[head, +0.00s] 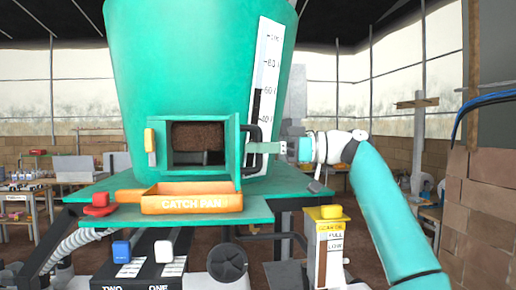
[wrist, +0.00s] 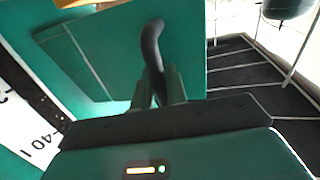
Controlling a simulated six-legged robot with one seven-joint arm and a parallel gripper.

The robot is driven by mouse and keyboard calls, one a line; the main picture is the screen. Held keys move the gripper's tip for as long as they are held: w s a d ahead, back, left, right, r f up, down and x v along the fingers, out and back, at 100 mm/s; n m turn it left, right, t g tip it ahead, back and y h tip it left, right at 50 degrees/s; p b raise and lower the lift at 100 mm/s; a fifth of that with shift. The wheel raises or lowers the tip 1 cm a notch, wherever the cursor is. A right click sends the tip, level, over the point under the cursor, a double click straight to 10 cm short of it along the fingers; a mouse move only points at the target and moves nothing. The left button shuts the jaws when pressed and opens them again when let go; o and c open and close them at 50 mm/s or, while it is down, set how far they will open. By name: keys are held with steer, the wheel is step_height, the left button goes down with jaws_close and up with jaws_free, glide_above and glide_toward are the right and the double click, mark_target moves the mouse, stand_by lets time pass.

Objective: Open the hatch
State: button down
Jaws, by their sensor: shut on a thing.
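The hatch door (head: 237,150) on the green tank (head: 200,60) stands swung out at the right side of its opening, seen nearly edge-on in the head view. Brown material (head: 198,135) and a dark gap below it show inside the opening. The door's black curved handle (head: 257,133) sticks out to the right; it also shows in the wrist view (wrist: 152,42) against the green door panel (wrist: 188,40). My gripper (head: 255,147) reaches in from the right and is shut on the handle. Its fingers (wrist: 160,90) cover the handle's lower part in the wrist view.
An orange catch pan (head: 192,204) sits on the green shelf (head: 258,211) below the opening. An orange latch (head: 150,140) is left of the opening. A red knob (head: 100,204), a yellow-topped post (head: 328,213) and a brick wall (head: 485,215) stand around.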

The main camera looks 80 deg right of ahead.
steer(key=c, duration=1.5)
jaws_free()
steer(key=shift+w+d, duration=0.1)
steer(key=shift+w, duration=0.05)
steer(key=shift+s, duration=0.2)
steer(key=s+d, duration=0.2)
steer(key=s, duration=1.1)
steer(key=shift+s, duration=0.25)
steer(key=shift+a, duration=0.1)
